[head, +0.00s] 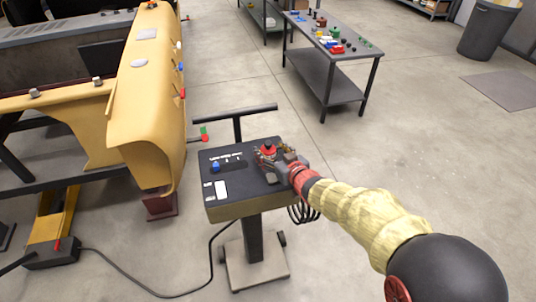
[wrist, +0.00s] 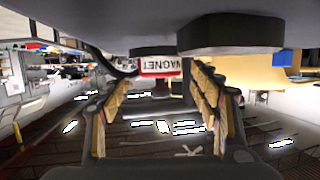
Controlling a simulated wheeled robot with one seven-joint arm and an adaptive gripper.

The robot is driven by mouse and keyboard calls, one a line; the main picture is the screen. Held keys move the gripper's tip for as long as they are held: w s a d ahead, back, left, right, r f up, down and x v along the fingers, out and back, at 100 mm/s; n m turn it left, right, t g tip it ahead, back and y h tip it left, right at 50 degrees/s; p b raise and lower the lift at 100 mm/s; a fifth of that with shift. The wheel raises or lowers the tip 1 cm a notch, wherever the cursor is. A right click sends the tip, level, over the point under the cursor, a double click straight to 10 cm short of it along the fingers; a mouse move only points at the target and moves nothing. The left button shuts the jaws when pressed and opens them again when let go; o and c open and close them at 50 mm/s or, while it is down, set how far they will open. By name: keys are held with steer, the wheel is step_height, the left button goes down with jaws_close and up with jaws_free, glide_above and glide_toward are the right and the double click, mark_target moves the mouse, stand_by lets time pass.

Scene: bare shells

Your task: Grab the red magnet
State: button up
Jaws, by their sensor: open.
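The red magnet (head: 267,148) is at the back of the dark top of a wheeled stand (head: 232,190). In the wrist view it shows as a red and white block (wrist: 160,66) marked "MAGNET". My gripper (head: 276,160) is over the right part of the stand top, right at the magnet. In the wrist view my gripper's two padded fingers (wrist: 163,92) are spread apart. The magnet shows between and just beyond their tips, and nothing is seen clamped. Whether a finger touches it I cannot tell. My gripper partly hides the magnet in the head view.
A blue knob-like piece (head: 215,167) and white labels are on the stand's left side. A T-shaped bar (head: 235,112) rises behind it. A yellow car body shell (head: 145,90) stands at left. A table with coloured parts (head: 335,60) is behind.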

steer(key=shift+w+a+f, duration=0.1)
steer(key=shift+w, duration=0.2)
steer(key=shift+c, duration=0.7)
jaws_close()
stand_by(0.4)
